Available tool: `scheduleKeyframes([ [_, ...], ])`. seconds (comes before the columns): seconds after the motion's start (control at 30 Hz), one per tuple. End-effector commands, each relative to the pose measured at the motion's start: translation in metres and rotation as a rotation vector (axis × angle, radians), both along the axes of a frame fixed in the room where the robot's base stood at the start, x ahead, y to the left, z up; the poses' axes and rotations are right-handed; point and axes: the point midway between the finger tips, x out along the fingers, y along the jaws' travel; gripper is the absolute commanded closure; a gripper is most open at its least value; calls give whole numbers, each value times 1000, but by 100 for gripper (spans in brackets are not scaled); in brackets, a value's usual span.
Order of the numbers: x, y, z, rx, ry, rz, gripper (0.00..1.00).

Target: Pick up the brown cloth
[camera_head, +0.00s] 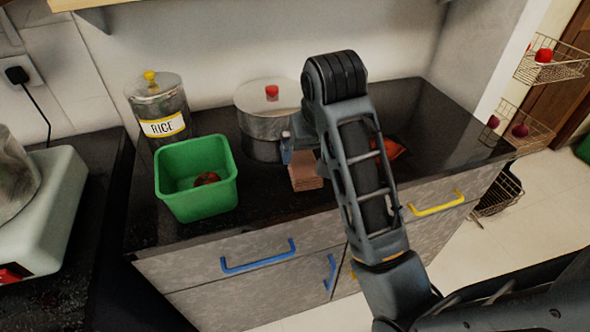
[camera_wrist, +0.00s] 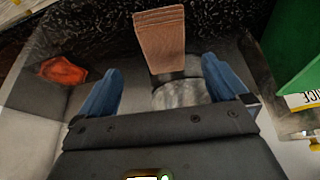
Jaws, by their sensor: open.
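The brown cloth (camera_head: 306,181) is a folded, layered, pinkish-brown stack on the black counter, near its front edge. In the wrist view the cloth (camera_wrist: 160,42) lies at the top centre, ahead of and between the two blue fingers. My gripper (camera_wrist: 163,66) is open, with a finger to each side of the cloth's near end; I cannot tell the height gap. In the head view my gripper (camera_head: 302,152) is at the cloth's back side, and my arm hides most of it.
A green bin (camera_head: 196,200) with a reddish item stands left of the cloth. A metal pot (camera_head: 262,130) with a red-knobbed lid stands behind. A RICE jar (camera_head: 158,105) is at back left. A red-orange item (camera_head: 396,149) lies right, partly behind my arm.

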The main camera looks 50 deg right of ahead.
Motion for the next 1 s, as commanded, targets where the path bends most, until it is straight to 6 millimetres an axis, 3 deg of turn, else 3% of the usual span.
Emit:
scheduleKeyframes([
  [0.37, 10, -6, -27, 13, 7, -8, 0],
  [0.7, 26, -15, -66, 13, 7, -8, 0],
  [1.0, 27, -17, -70, 13, 6, -8, 0],
])
